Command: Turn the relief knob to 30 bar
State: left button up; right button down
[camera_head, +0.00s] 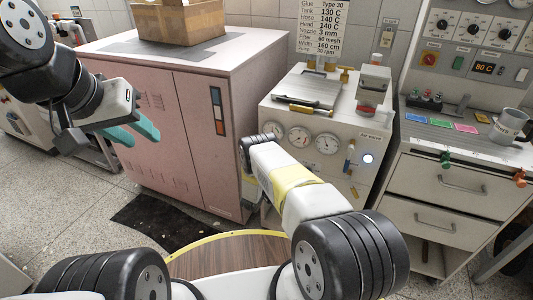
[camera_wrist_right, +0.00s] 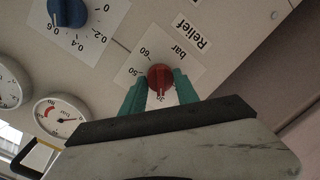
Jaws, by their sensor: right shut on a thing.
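The relief knob (camera_wrist_right: 160,76) is a red round knob on a white scale plate (camera_wrist_right: 138,54) in the right wrist view. A pale pointer line on the knob faces the lower edge of the picture, near a small mark that I cannot read surely. My right gripper (camera_wrist_right: 159,91) has its teal fingers on both sides of the knob, shut on it; in the head view my arm hides it. My left gripper (camera_head: 138,130) is open and empty in the air at left.
A blue knob (camera_wrist_right: 68,10) with a 0 to 0.6 scale and a pressure gauge (camera_wrist_right: 62,117) are near the relief knob. A pink cabinet (camera_head: 147,125) with a cardboard box (camera_head: 180,22) stands beside the white gauge machine (camera_head: 305,105). A drawer unit (camera_head: 450,180) is at right.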

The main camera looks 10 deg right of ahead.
jog(key=shift+s+f, duration=0.1)
jog(key=shift+f, duration=0.05)
dwell(0.3)
jog(key=c, duration=0.9)
grip_release()
jog(key=shift+v, duration=3.9)
